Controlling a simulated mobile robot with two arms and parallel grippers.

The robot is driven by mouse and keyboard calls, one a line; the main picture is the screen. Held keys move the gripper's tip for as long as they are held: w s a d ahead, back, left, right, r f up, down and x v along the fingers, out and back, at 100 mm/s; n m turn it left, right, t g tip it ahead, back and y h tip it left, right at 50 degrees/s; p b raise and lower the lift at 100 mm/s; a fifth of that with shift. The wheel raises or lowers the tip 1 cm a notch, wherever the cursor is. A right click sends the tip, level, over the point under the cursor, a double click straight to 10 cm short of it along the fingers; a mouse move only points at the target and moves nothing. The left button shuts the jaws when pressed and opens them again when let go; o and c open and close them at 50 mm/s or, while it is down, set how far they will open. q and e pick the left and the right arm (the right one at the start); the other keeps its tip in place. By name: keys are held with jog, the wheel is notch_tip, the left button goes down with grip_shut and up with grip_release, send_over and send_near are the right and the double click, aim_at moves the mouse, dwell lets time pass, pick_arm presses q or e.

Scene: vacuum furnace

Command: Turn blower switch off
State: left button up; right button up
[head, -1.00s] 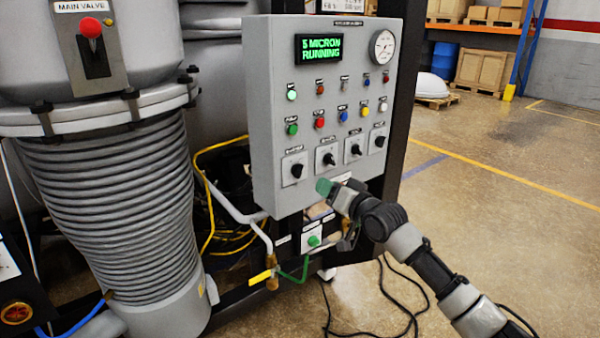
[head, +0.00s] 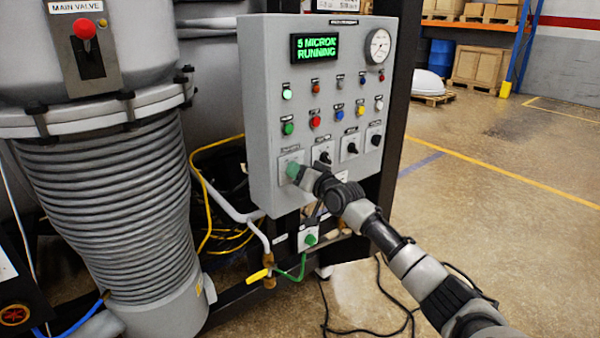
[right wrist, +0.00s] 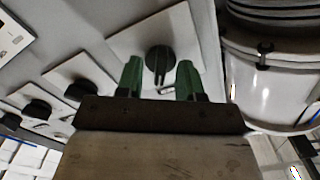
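The grey control panel (head: 262,120) has a bottom row of black rotary switches on pale plates. Their labels are too small to read, so I cannot tell which is the blower switch. My right gripper (head: 292,171) is at the leftmost switch and hides its knob in the head view. In the right wrist view, the green fingertips of the gripper (right wrist: 159,64) are open, one on each side of that black knob (right wrist: 158,58). I cannot tell if they touch it. The other switches (head: 324,158) stand free to the right. My left gripper is not in view.
The panel display (head: 317,47) reads "5 MICRON RUNNING". Coloured buttons and lamps sit above the switches. A green button box (head: 309,238) and a yellow-handled valve (head: 259,275) are below. A ribbed grey column (head: 110,210) stands left. Open floor lies to the right.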

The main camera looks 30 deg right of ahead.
grip_shut()
jog(key=shift+n, duration=0.4)
jog(key=shift+a+n+p, duration=0.2)
jog(key=shift+n+p, duration=0.35)
jog(key=shift+n, duration=4.95)
jog(key=shift+f, duration=0.1)
grip_release()
